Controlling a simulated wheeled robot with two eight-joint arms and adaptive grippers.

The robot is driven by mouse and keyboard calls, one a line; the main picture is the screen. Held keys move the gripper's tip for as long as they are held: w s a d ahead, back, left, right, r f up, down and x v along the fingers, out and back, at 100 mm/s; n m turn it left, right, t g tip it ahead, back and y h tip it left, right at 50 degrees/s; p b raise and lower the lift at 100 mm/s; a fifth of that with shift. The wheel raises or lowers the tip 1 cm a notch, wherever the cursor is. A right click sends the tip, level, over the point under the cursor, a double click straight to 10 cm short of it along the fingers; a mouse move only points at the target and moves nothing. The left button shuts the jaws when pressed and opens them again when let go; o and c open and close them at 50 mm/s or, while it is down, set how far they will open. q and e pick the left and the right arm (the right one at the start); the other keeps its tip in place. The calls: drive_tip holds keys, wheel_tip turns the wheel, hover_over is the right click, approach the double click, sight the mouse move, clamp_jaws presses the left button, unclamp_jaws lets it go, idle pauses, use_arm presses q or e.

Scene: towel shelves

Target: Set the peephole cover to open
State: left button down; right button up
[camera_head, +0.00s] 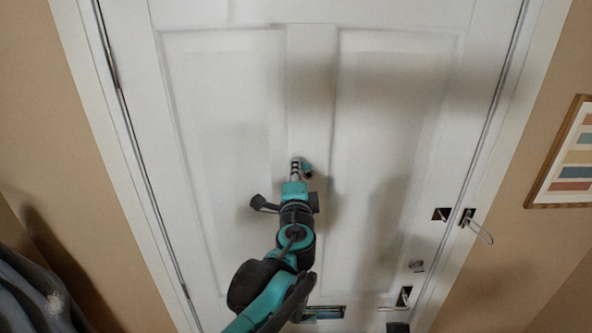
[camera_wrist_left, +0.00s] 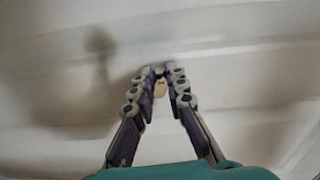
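The white door (camera_head: 225,120) fills the middle of the head view. My left gripper (camera_head: 296,164) reaches up to the door's central upright. Its fingers are close together, with the tips by a small teal and dark piece (camera_head: 307,170), which seems to be the peephole cover. In the left wrist view, the finger pads of my gripper (camera_wrist_left: 160,72) converge at the tips. A small tan round piece (camera_wrist_left: 160,89) shows between and below them, against the pale door. The fingers partly hide the cover, and I cannot tell its setting or whether they touch it.
A letter slot (camera_head: 328,312) is low in the middle. A framed picture (camera_head: 570,165) hangs at right; dark cloth (camera_head: 35,290) is at left.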

use_arm(q)
drive_tip(key=shift+f+n, duration=0.1)
drive_tip(key=shift+n, duration=0.4)
drive_tip(key=c, duration=1.5)
unclamp_jaws()
drive_tip(key=shift+c, duration=0.2)
drive_tip(key=s, duration=1.2)
drive_tip(key=shift+s, duration=0.1)
